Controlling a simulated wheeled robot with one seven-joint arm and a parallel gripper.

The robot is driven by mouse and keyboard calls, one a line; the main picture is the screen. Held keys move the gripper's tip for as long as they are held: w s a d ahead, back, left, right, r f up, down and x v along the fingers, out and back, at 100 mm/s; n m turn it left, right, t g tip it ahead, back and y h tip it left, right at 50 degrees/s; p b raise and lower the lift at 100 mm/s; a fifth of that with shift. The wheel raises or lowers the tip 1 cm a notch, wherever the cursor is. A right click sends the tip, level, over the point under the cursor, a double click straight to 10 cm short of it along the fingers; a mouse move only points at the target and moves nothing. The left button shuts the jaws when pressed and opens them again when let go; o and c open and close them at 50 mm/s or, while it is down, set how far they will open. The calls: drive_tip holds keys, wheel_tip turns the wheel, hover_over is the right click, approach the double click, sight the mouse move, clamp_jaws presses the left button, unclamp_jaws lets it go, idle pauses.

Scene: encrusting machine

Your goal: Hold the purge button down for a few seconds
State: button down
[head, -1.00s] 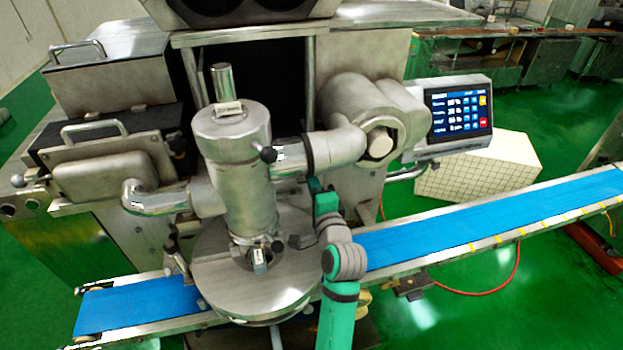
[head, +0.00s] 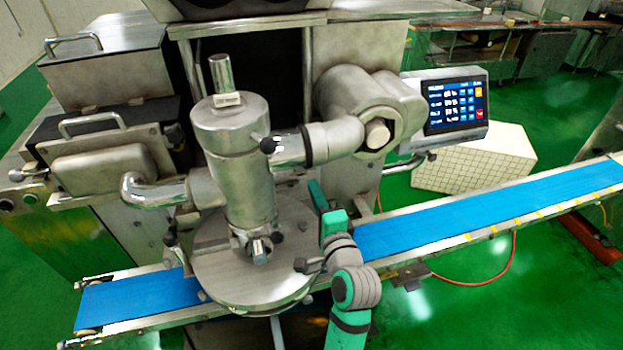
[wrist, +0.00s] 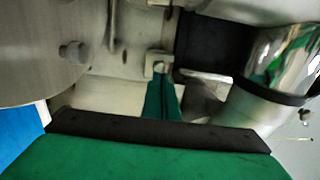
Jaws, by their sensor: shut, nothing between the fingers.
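The control panel (head: 444,107) with its lit touch screen (head: 455,105) is on the machine's right side in the head view. An orange tile and a red tile are at the screen's right edge; the lettering is too small to tell which one, if any, is the purge button. My gripper (head: 317,193) is below and left of the panel, well apart from it, between the round steel plate and the machine front. In the wrist view my gripper (wrist: 163,88) has its green fingers together, pointing at the machine. The panel is not seen in the wrist view.
A vertical steel cylinder (head: 232,160) and a horizontal pipe (head: 330,142) stand close to my gripper. The round plate (head: 225,270) is to its left. A blue conveyor belt (head: 480,211) runs out to the right, below the panel. Open space lies above the belt.

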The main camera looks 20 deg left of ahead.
drive_tip(key=v, duration=0.6)
drive_tip(key=shift+d, duration=0.25)
drive_tip(key=shift+w, duration=0.1)
drive_tip(key=s+d+f+n+t+h, duration=0.1)
drive_tip(key=s+d+f+h, duration=0.35)
drive_tip(key=s+f, duration=0.35)
drive_tip(key=s+d+f+n+h, duration=0.1)
drive_tip(key=s+d+f+h, duration=0.3)
drive_tip(key=f, duration=0.6)
drive_tip(key=s+d+n+h, duration=0.1)
drive_tip(key=s+n, duration=0.3)
drive_tip(key=s, duration=0.8)
drive_tip(key=s+d+f+n+h, duration=0.1)
drive_tip(key=s+d+n, duration=0.2)
drive_tip(key=s, duration=0.9)
drive_tip(key=shift+d+f+n, duration=0.25)
drive_tip(key=shift+f+n, duration=0.1)
drive_tip(key=shift+n, duration=0.65)
